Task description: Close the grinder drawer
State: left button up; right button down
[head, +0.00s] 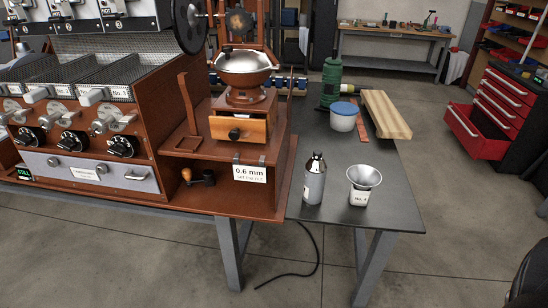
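The coffee grinder (245,101) stands on the right end of the red-brown roaster bench, with a metal bowl (243,66) on top. Its wooden drawer (254,131) is low in the front of the grinder box, with a dark round knob (234,134) facing me. The drawer front seems to stand forward of the box, so it looks partly pulled out; how far is hard to tell. Neither of my grippers is in view.
A label stand reading 0.6 mm (250,174) is at the shelf edge below the drawer. A bottle (314,180), a cup with a funnel (362,184), a white tub (343,119) and a green tool (331,80) stand on the grey table to the right.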

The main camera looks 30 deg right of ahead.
aim_at(225, 127)
jog(key=z, duration=0.4)
jog(key=k, duration=0.8)
jog(key=u, duration=0.65)
jog(key=i, duration=1.65)
jog(key=z, duration=1.1)
